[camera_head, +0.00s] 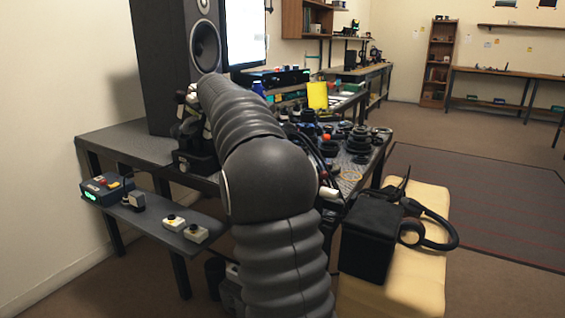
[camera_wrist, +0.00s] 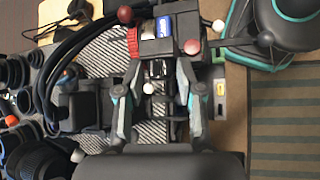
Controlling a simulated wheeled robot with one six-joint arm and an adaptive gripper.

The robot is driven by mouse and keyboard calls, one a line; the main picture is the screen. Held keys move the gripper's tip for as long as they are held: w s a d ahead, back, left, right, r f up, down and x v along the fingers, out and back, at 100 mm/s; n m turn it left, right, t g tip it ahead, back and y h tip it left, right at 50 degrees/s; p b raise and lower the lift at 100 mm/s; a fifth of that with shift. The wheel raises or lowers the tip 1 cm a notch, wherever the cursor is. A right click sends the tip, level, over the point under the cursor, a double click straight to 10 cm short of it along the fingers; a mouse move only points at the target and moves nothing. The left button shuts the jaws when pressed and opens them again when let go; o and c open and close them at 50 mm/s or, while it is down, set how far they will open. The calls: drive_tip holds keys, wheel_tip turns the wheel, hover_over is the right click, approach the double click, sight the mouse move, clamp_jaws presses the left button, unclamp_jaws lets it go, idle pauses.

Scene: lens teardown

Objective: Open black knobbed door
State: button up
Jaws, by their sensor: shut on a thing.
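In the wrist view my gripper (camera_wrist: 157,72) has its two teal-edged fingers on either side of a black part with a small pale knob (camera_wrist: 149,89). This looks like the black knobbed door (camera_wrist: 157,68), and the fingers are closed on it. Whether they hold the knob or the door's edges is hard to tell. The door appears to belong to a black device with a blue-and-white block (camera_wrist: 164,27) and a reddish knob (camera_wrist: 192,47). How far the door stands open cannot be seen. In the head view my arm covers the gripper and door.
A black speaker (camera_head: 205,45) stands on the dark workbench (camera_head: 128,140), with lens parts (camera_head: 357,138) to the right. A low shelf (camera_head: 150,222) holds small button boxes (camera_head: 196,232). A padded bench (camera_head: 415,275) carries a black box (camera_head: 369,238) and headphones (camera_head: 440,225).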

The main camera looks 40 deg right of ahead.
drive_tip(key=shift+f, duration=0.1)
idle(0.4)
drive_tip(key=o, duration=0.9)
drive_tip(key=shift+o, duration=0.2)
